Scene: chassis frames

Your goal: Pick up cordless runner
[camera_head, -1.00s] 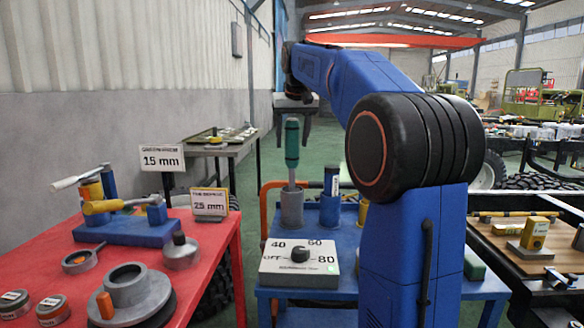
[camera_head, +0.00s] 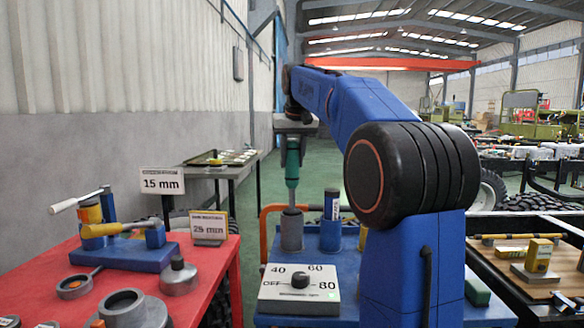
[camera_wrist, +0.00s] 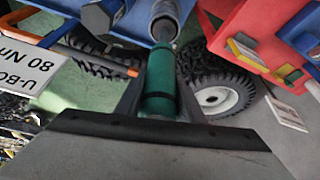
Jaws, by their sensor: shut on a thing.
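The cordless runner (camera_head: 292,160) is a green upright tool with a grey shaft pointing down to the grey cup holder (camera_head: 291,232) on the blue table. Its shaft end is at the holder's mouth; how deep it sits I cannot tell. My gripper (camera_head: 293,138) is shut on the runner's green upper body from above. In the wrist view the green runner (camera_wrist: 160,88) lies between my fingers, with the holder (camera_wrist: 164,22) beyond it.
A dial box (camera_head: 300,290) stands in front of the holder, and a blue cylinder (camera_head: 331,207) stands right of it. An orange rail (camera_head: 264,225) is at the left. A red table (camera_head: 60,270) with fixtures and signs is further left.

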